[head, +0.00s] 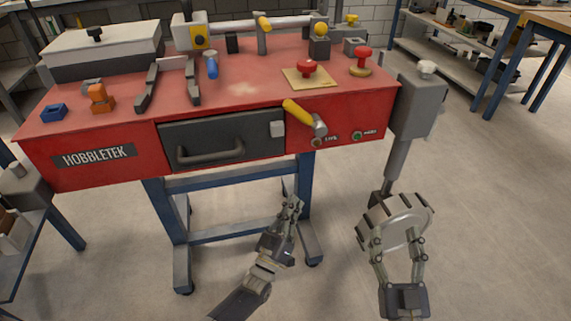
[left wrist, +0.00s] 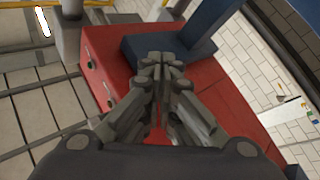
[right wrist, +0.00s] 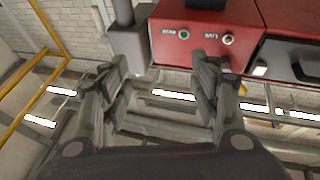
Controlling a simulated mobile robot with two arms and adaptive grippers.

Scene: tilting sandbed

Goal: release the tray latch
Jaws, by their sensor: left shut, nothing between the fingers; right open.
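The dark grey tray (head: 222,141) sits in the front of the red bench and appears shut, with a bar handle (head: 210,153) across its face. A small light grey block (head: 277,128), possibly the latch, is at the tray front's upper right corner. It cannot be made out for certain. My left gripper (head: 292,205) is shut and empty, below and in front of the bench, apart from the tray. Its closed fingers (left wrist: 163,62) show in the left wrist view. My right gripper (head: 396,240) is open and empty, in front of the grey handwheel; its spread fingers show in the right wrist view (right wrist: 160,68).
A yellow-handled lever (head: 299,112) juts from the bench front right of the tray. A green button (head: 357,135) is farther right. The handwheel (head: 405,220) stands below a grey box (head: 416,103). Red knobs (head: 307,68) are on top. The floor in front is clear.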

